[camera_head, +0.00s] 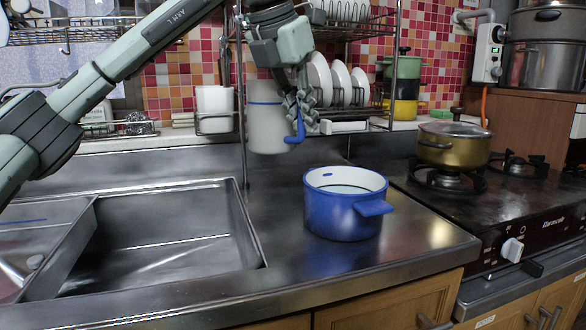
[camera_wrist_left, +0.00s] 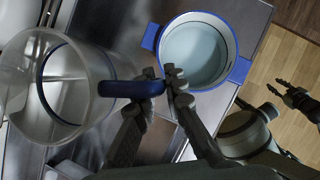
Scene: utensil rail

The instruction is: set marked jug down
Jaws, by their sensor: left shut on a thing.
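The marked jug (camera_head: 266,125) is a clear, whitish vessel with a blue line round it and a blue handle. My left gripper (camera_head: 301,118) is shut on the handle, at the jug's right side. The jug looks upright and raised above the steel counter (camera_head: 290,262), in front of the back wall. In the left wrist view, the jug (camera_wrist_left: 70,85) shows at the left, with its open mouth, and my left gripper (camera_wrist_left: 170,82) pinches the handle's end. What looks like my right gripper (camera_wrist_left: 285,93) shows small at the right; its opening is unclear.
A blue pot (camera_head: 342,216) with side handles and pale contents stands on the counter, right of the jug and nearer. A sink (camera_head: 250,225) lies left. A stove with a lidded brass pot (camera_head: 449,152) is right. A dish rack with plates (camera_head: 340,82) stands behind.

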